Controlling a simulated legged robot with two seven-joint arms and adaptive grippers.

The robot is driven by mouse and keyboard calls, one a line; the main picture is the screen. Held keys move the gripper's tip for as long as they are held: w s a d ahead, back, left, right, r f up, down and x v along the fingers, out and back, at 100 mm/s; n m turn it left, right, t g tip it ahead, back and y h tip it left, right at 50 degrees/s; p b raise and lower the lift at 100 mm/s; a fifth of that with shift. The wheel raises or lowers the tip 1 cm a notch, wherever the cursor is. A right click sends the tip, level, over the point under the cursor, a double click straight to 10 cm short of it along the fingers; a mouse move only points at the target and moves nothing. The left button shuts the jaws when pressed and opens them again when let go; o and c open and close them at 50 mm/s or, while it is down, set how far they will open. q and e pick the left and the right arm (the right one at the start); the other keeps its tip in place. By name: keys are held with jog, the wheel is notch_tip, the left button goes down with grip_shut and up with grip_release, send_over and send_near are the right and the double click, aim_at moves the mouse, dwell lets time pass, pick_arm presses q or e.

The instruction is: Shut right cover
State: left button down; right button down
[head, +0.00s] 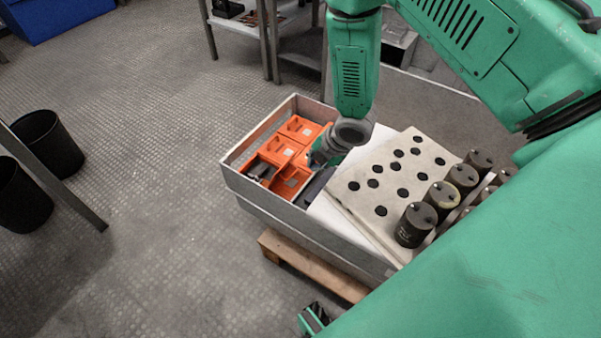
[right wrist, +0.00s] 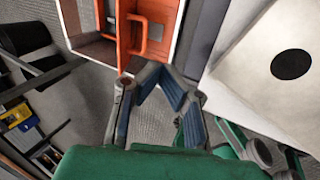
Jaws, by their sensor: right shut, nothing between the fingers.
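An open grey-walled case (head: 232,178) holds orange parts. Two orange covers, one at the back (head: 299,127) and one at the middle left (head: 277,149), look flat. An orange tray-like part (head: 289,183) at the front shows its inside. I cannot tell which is the right cover. My right gripper (head: 318,158) is over the case's right side, hiding part of the orange. In the right wrist view, its fingers (right wrist: 157,73) are shut and empty, just below an orange frame with a handle (right wrist: 140,36); contact is unclear. My left gripper is not identifiable.
A pale panel with black round holes (head: 391,176) lies right of the orange parts. A wooden pallet (head: 310,266) is underneath. Black bins (head: 50,142) stand at the left, with clear floor between.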

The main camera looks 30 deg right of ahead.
jog(key=shift+n, duration=0.3)
jog(key=b+x, duration=0.3)
jog(key=x, duration=0.5)
jog(key=shift+w+a+f+b, duration=0.2)
jog(key=shift+w+b, duration=0.05)
jog(key=shift+b, duration=0.1)
jog(key=shift+w+f, duration=0.2)
jog(key=shift+f, duration=0.15)
jog(key=shift+w+a+f, duration=0.1)
jog(key=shift+w+f, duration=0.05)
jog(key=shift+f, duration=0.05)
jog(key=shift+a, duration=0.1)
jog(key=shift+a+r, duration=0.1)
